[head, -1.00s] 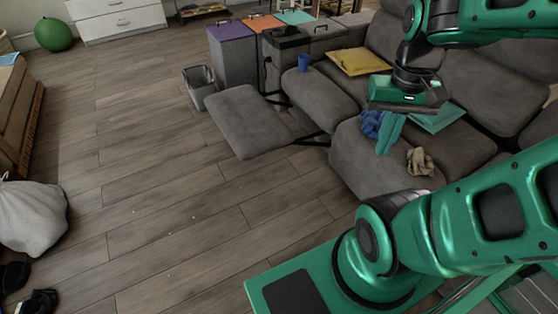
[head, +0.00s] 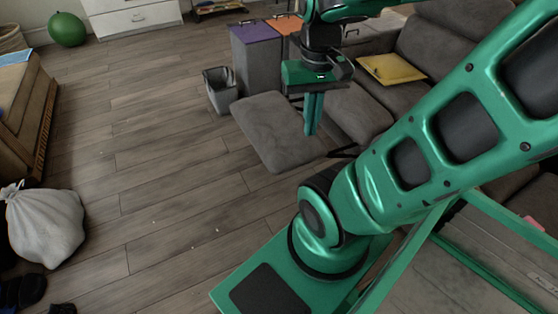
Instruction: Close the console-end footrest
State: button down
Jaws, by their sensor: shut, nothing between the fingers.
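The console-end footrest (head: 268,135) is a grey padded panel, swung out from the front of the grey sofa seat (head: 358,113) on dark metal links. It stands open over the wooden floor. My gripper (head: 312,130) points down with its fingers together and empty. In the picture its fingertips overlap the right part of the footrest, near the gap to the seat; I cannot tell whether they touch it. My gripper and wrist hide part of the seat and most of the console.
A grey bin (head: 219,91) stands left of the footrest, beside a box with a purple lid (head: 257,31). A yellow folder (head: 391,68) lies on the sofa. A whitish sack (head: 45,226) sits at the left. The floor (head: 150,190) between the sack and footrest is mostly clear.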

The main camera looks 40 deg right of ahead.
aim_at(273, 124)
jog(key=z, duration=0.45)
jog(key=i, duration=1.1)
jog(key=z, duration=0.75)
